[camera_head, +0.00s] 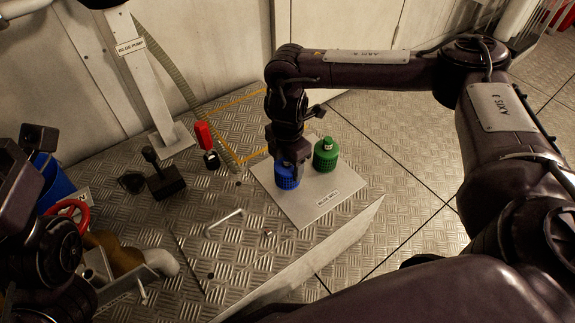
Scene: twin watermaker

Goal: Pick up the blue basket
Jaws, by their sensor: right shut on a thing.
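The blue basket (287,179) stands upright on a light grey plate (318,205) labelled as a bilge well. My right gripper (289,160) reaches down over it from above and is shut on its top part. The gripper hides the upper part of the basket. I cannot tell any gap between the basket and the plate. My left arm shows at the left edge of the picture, but its fingertips are not clearly visible.
A green basket (326,154) stands close on the right, on the same plate. A black lever unit (165,180), a red-handled item (203,135) and a metal handle (225,222) are to the left. A red valve wheel (70,214) and brown pipe (112,252) are at lower left.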

